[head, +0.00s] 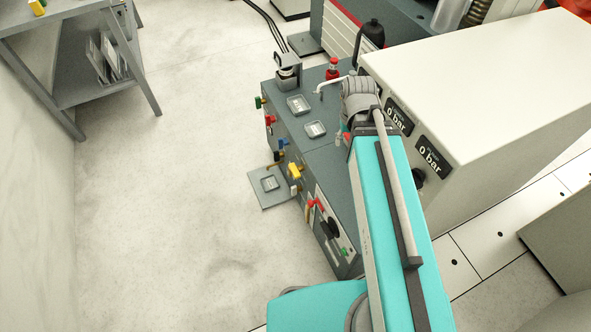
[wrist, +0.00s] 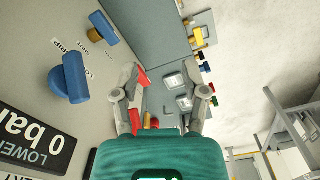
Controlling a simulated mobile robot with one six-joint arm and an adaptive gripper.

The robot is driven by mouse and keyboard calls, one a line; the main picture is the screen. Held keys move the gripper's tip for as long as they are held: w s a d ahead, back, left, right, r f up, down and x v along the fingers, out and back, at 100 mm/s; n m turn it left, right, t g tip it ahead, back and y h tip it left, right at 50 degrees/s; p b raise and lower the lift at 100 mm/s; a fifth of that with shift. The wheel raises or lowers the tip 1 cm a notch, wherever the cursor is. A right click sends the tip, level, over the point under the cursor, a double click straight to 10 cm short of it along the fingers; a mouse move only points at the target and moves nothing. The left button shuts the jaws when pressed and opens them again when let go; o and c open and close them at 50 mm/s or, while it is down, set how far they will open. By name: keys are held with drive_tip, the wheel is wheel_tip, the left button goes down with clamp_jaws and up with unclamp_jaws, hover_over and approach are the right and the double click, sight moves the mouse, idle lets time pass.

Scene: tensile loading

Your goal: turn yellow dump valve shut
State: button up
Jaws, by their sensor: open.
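A yellow valve handle (head: 295,171) sticks out from the left-hand side of the grey bench (head: 325,160) in the head view. A yellow handle (wrist: 197,38) also shows at the upper middle of the wrist view, beyond my fingertips. My gripper (wrist: 166,88) has its two fingers spread wide apart, with nothing held between them. It is above the bench and apart from that handle. In the head view my arm hides much of the gripper. Which way the yellow valve is turned is too small to tell.
Red (head: 270,121), blue (head: 282,143) and green handles line the same bench side. Blue knobs (wrist: 70,78) are on a panel at left in the wrist view. A white cabinet (head: 480,80) stands right of the bench. The floor (head: 190,190) to its left is clear.

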sight(294, 168)
drive_tip(key=w+a+f+n+b, duration=0.1)
drive_tip(key=w+a+f+b, duration=0.4)
drive_tip(key=f+b, duration=0.4)
drive_tip(key=w+a+f+n+b, duration=0.1)
drive_tip(key=w+a+f+b, duration=0.4)
drive_tip(key=w+f+b, duration=0.2)
drive_tip(key=w+a+f+n+b, duration=0.2)
drive_tip(key=w+a+f+b, duration=0.3)
drive_tip(key=f+b, duration=0.6)
drive_tip(key=shift+w+a+f, duration=0.15)
drive_tip(key=shift+w+f, duration=0.5)
drive_tip(key=shift+w, duration=0.3)
drive_tip(key=shift+f, duration=0.1)
wheel_tip(294, 168, down, 14)
drive_tip(key=b, duration=1.4)
drive_tip(key=shift+r, duration=0.2)
clamp_jaws()
